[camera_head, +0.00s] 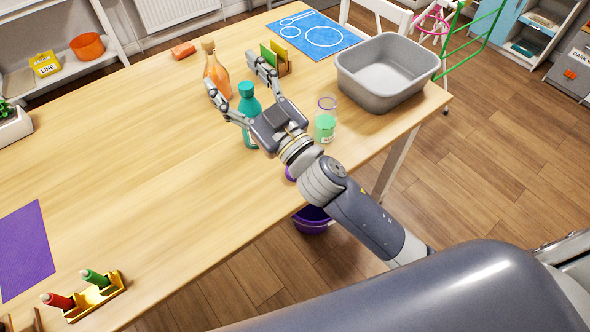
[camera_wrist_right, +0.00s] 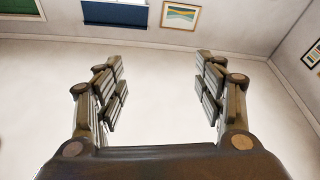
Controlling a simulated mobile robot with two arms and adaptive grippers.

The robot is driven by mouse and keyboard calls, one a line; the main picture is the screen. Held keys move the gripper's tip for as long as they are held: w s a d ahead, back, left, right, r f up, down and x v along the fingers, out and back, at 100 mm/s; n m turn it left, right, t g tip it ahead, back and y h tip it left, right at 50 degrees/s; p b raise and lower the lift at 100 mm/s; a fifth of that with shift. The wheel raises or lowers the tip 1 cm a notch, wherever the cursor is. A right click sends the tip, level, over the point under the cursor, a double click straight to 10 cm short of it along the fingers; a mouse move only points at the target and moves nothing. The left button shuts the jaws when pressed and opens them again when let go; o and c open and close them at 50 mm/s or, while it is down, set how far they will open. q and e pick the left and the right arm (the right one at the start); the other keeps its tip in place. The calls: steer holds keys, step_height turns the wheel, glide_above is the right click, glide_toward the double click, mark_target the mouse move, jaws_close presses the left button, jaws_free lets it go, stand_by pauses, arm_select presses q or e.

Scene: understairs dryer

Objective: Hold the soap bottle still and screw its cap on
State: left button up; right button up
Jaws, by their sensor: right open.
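A teal bottle (camera_head: 249,104) with a teal top stands upright on the table, partly hidden by my right gripper. An orange bottle (camera_head: 215,70) with a brownish top stands just beyond it. I cannot tell which is the soap bottle. My right gripper (camera_head: 232,73) is open, its fingers spread above the table around the teal bottle's side in the picture; contact cannot be told. The right wrist view shows its open fingers (camera_wrist_right: 160,78) with only wall between them. No loose cap is clearly identifiable.
A grey basin (camera_head: 385,92), a small sponge holder (camera_head: 277,68) and a blue mat (camera_head: 313,37) lie beyond. A yellow marker holder (camera_head: 96,299) is at front left. The table's left middle is clear.

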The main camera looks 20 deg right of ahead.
steer(key=s+a+r+n+g+y, duration=0.2)
steer(key=s+a+n+g+y, duration=0.2)
steer(key=a+n+g+y, duration=0.25)
steer(key=s+a+r+n+g+y, duration=0.3)
steer(key=a+n+g+y, duration=0.25)
steer(key=a+n, duration=0.2)
steer(key=s+f+n+g+h, duration=0.2)
steer(key=f+n+g+h, duration=0.25)
steer(key=f, duration=0.25)
steer(key=s+f+n+g+h, duration=0.3)
steer(key=f+g, duration=0.2)
steer(key=f, duration=0.2)
steer(key=w+d+f+m+t+h, duration=0.1)
steer(key=d+h, duration=0.5)
steer(key=d, duration=0.6)
steer(key=w+d+f+m+h, duration=0.3)
steer(key=w+d+f+h, duration=0.3)
steer(key=d, duration=0.6)
steer(key=shift+w+f+t+h, duration=0.15)
steer(key=shift+w+t+h, duration=0.2)
steer(key=shift+w+h, duration=0.45)
steer(key=shift+m, duration=0.25)
